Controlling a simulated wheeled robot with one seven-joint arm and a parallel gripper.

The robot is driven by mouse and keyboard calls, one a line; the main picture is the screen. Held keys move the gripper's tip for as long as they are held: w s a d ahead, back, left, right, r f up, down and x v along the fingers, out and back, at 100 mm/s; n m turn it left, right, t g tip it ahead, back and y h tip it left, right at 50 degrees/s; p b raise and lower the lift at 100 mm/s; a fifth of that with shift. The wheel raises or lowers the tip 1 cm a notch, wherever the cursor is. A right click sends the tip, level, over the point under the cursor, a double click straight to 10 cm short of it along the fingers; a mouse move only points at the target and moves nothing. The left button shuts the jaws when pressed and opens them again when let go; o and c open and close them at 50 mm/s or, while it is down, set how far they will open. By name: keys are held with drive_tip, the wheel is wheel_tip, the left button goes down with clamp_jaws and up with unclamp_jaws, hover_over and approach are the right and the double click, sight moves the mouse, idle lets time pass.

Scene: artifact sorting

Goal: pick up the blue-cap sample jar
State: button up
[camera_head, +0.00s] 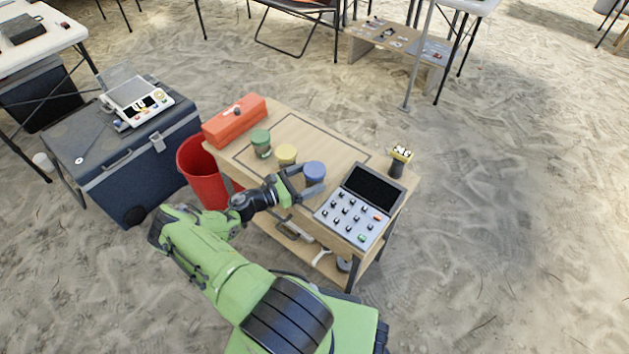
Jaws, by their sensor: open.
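The blue-cap sample jar (315,170) stands upright on the small wooden table (335,145), to the right of the other jars. Its lower part is partly hidden behind my gripper. My gripper (303,181) is open, at the near side of the blue-cap jar, with its fingers pointing towards it. One finger overlaps the jar in the picture; I cannot tell whether they touch. The yellow-cap jar (286,154) and the green-cap jar (261,142) stand in a row to its left.
An orange-red toolbox (235,121) lies at the table's left end. A control panel with a dark screen (359,207) sits at the right, near a yellow-topped device (400,158). A red bucket (197,172) stands left of the table. Bare tabletop lies behind the jars.

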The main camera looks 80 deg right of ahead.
sight(320, 174)
drive_tip(key=x, duration=0.4)
drive_tip(key=shift+s+b, duration=0.1)
drive_tip(key=shift+b, duration=0.2)
drive_tip(key=c, duration=1.2)
